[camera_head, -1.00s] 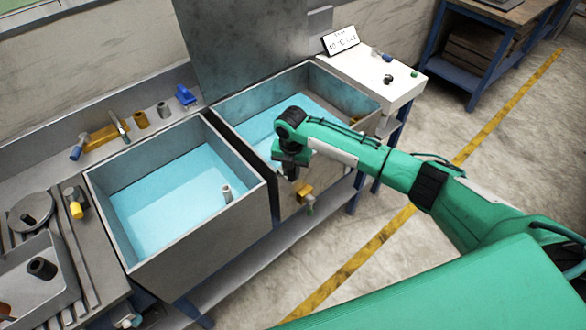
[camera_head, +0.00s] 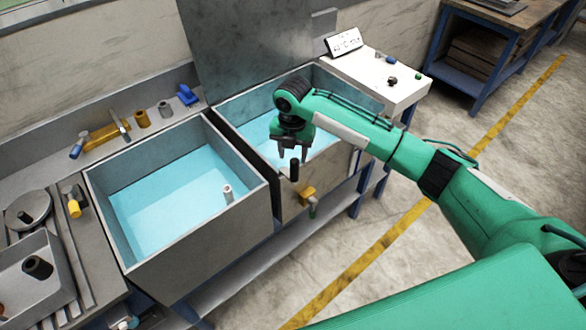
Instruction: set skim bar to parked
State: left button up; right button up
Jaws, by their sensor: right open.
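My right gripper (camera_head: 291,150) is open over the front wall of the right-hand tank (camera_head: 322,172), which holds pale blue liquid. A dark upright peg-like handle (camera_head: 294,171) shows just below and between its fingertips, apparently not gripped. I cannot tell whether this handle belongs to the skim bar; no bar is clearly visible across the tank, and my arm hides part of its inside. My left gripper is not in view.
The left-hand tank (camera_head: 252,218) has a small pale post inside. A brass valve (camera_head: 307,194) sticks out below the right tank's rim. A white side table (camera_head: 372,70) carries a sign and small parts. A brass bar (camera_head: 107,135) lies on the back ledge.

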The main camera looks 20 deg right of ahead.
notch_tip(320, 180, up, 6)
jog(key=shift+f+b, duration=0.15)
jog(key=shift+b, duration=0.4)
